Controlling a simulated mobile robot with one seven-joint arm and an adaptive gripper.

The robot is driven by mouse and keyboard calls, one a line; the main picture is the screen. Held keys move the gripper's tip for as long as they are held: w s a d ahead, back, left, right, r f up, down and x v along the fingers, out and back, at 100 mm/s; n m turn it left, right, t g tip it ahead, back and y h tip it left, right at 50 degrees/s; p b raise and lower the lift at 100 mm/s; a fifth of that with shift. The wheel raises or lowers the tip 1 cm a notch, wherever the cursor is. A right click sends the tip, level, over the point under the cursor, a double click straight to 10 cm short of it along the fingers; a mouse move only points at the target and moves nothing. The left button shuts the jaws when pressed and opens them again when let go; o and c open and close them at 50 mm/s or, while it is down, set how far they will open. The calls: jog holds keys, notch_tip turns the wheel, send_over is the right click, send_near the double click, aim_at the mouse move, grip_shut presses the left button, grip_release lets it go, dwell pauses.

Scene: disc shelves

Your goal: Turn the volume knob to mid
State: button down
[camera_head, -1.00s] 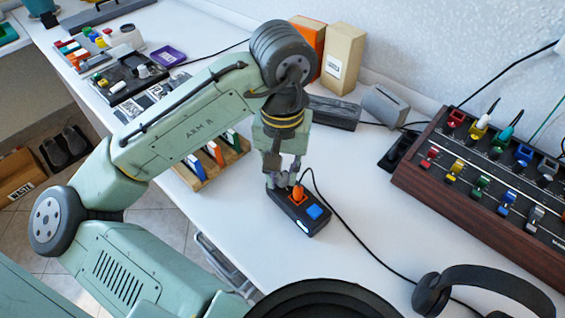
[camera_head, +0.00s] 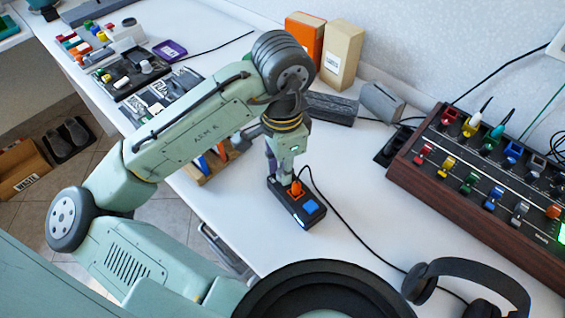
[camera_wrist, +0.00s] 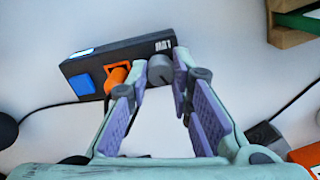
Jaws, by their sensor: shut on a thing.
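My gripper (camera_head: 281,178) is over that end of the box in the head view. In the wrist view its fingertips are on either side of the knob, shut on it. The knob is hidden by the gripper in the head view.
A wood-sided mixer console (camera_head: 400,178) stands to the right. A wooden rack (camera_head: 222,163) is close to the left of my gripper. The table right of the box is mostly clear.

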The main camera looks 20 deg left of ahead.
jog(key=shift+m, duration=2)
jog(key=c, duration=1.4)
grip_release()
notch_tip(320, 180, up, 12)
